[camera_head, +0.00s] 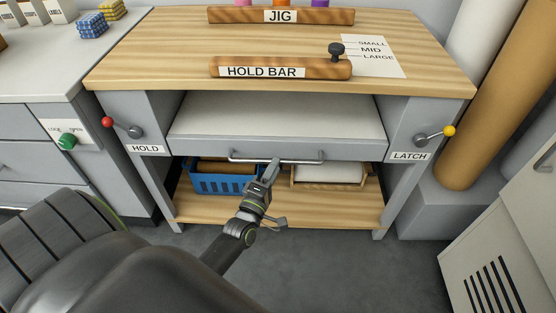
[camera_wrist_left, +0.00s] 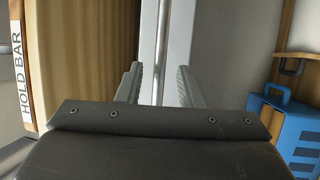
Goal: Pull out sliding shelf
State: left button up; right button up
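The sliding shelf (camera_head: 280,115) has a pale flat top and a grey front, and sits under the wooden bench top. A metal bar handle (camera_head: 303,160) runs along its front; it also shows upright in the left wrist view (camera_wrist_left: 161,45). My left gripper (camera_head: 275,164) is at the middle of this handle. In the left wrist view its two fingers (camera_wrist_left: 159,70) are apart, with the bar in the gap between them and space to either side. Whether the bar lies fully between the tips is unclear. My right gripper is in neither view.
A red-knobbed HOLD lever (camera_head: 108,122) and a yellow-knobbed LATCH lever (camera_head: 449,131) flank the shelf. A blue basket (camera_head: 215,183) stands below it. The HOLD BAR (camera_head: 330,69) lies on the bench top. Grey floor in front is open.

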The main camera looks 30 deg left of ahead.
pick_arm(q)
jog(key=shift+x, duration=1.65)
grip_shut()
